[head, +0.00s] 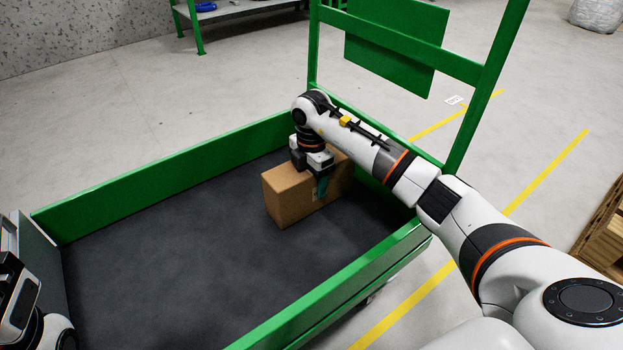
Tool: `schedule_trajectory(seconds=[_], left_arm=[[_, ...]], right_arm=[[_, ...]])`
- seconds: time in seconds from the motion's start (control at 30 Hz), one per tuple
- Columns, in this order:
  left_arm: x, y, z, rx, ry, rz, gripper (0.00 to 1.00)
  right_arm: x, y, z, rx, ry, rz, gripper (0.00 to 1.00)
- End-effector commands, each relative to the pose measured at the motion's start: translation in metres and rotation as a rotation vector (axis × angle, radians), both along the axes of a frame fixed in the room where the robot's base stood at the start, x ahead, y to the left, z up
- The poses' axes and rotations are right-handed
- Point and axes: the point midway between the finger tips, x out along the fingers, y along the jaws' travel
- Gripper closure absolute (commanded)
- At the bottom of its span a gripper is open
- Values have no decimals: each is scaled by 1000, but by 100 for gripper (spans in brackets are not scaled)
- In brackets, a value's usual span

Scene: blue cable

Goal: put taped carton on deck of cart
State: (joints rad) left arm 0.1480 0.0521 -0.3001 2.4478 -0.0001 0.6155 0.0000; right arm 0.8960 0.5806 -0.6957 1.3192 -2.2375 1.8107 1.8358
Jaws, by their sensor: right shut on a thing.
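The taped carton (291,203) is a brown cardboard box with a teal strip on its side. It is in the head view, inside the green-walled cart, at the right part of the dark deck (165,255). The carton stands upright at or close to the deck; I cannot tell whether it touches. My right gripper (315,168) comes from above and is shut on the carton's top part. My right arm hides part of the carton's far end. My left arm shows at the lower left edge; its gripper fingers cannot be made out.
The cart has green side walls (180,172) and a tall green frame (487,90) at its right end. The deck left of the carton is clear. A green-legged shelf (235,18) stands at the back. A wooden pallet (604,225) is at the right edge.

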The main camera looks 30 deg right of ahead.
Motion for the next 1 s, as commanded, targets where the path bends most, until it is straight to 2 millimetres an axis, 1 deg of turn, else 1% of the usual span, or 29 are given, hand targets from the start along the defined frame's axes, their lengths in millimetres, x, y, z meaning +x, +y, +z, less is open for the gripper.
schedule_trajectory(seconds=[0.07, 0.1, 0.17, 0.2, 0.23, 0.57, 0.63, 0.7, 0.77, 0.9, 1.0], left_arm=[[0, 0, 0, 0, 1, 0, 64], [0, 0, 0, 0, 2, 0, 64], [0, 0, 0, -1, 1, 0, 64], [0, 0, 0, -1, 1, 0, 64], [0, 0, 0, -1, 1, 0, 64], [0, 0, -1, -1, 1, -1, 64], [-1, 0, 6, -1, -3, -1, 64], [4, 1, -1, 0, 37, -1, 64], [6, 1, -4, -1, 63, -2, 64], [6, 2, -11, -6, 118, -6, 64], [5, 4, -17, -9, 150, -7, 64]], right_arm=[[0, 0, 0, 0, -2, 0, 76], [0, 0, -2, 0, 1, 0, 31], [0, 0, -2, 0, 1, 0, 21], [0, 0, -2, 0, 1, 0, 15], [0, 0, -2, 0, 1, 0, 11], [0, 0, 1, 0, -1, 0, 11], [0, 0, 10, -1, -2, 0, 11], [1, -1, 23, -1, -2, 0, 11], [1, -1, 36, -1, -2, 0, 11], [1, -1, 68, -2, -3, 0, 11], [0, 0, 88, -1, -1, 0, 11]])
